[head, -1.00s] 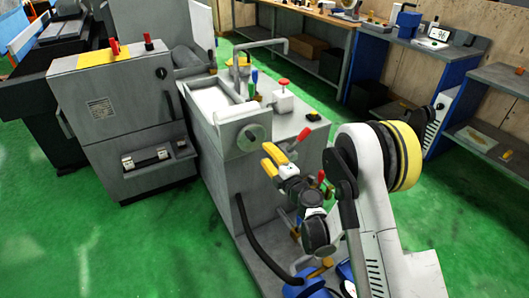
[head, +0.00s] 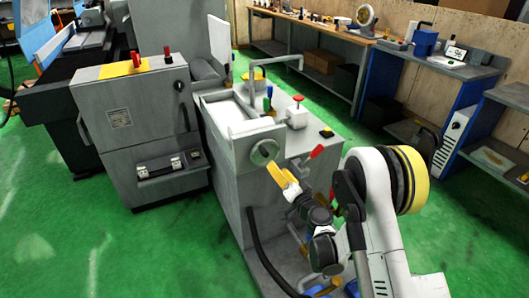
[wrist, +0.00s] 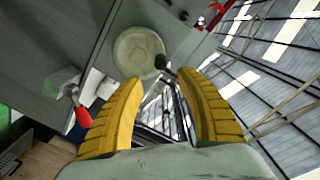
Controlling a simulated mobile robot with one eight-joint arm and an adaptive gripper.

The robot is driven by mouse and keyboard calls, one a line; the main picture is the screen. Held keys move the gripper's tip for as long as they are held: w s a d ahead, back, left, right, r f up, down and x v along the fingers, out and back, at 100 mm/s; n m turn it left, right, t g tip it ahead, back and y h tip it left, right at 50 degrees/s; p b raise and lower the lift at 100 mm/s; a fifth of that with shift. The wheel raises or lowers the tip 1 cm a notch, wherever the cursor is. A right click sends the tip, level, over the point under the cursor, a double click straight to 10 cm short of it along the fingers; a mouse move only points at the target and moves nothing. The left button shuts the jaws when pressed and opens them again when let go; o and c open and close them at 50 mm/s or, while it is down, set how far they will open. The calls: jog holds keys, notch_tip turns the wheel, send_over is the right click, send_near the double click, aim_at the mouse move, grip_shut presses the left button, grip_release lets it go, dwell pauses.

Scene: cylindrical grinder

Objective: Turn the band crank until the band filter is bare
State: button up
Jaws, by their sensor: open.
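The band crank (head: 265,152) is a round grey disc on the front end of the grey filter unit. In the wrist view the crank disc (wrist: 138,52) lies just beyond my fingertips, with a small dark knob (wrist: 160,62) at its edge. The band filter (head: 232,113) is the pale, white-looking bed in the trough behind the crank. My gripper (head: 275,172) has yellow fingers just in front of and below the crank. In the wrist view my gripper (wrist: 160,82) is open and empty, its fingers spread; the knob appears near the gap between the tips. Contact cannot be told.
A red-handled lever (head: 316,152) stands on the unit right of my gripper. A red button box (head: 297,112) and bent pipe (head: 275,62) are on top. A grey cabinet (head: 138,130) stands left. A black hose (head: 262,240) hangs in front. Green floor is clear at left.

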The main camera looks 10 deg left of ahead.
aim_at(267, 155)
jog(key=w+a+m, duration=0.2)
jog(key=w+m, duration=0.1)
jog(key=m, duration=0.5)
jog(key=w+a+m+b, duration=0.1)
jog(key=w+a+m, duration=0.1)
jog(key=m, duration=0.6)
jog(key=w+a+m, duration=0.3)
jog(key=w+m, duration=0.1)
jog(key=m, duration=0.4)
jog(key=shift+m+b, duration=0.3)
jog(key=shift+b, duration=0.05)
grip_shut()
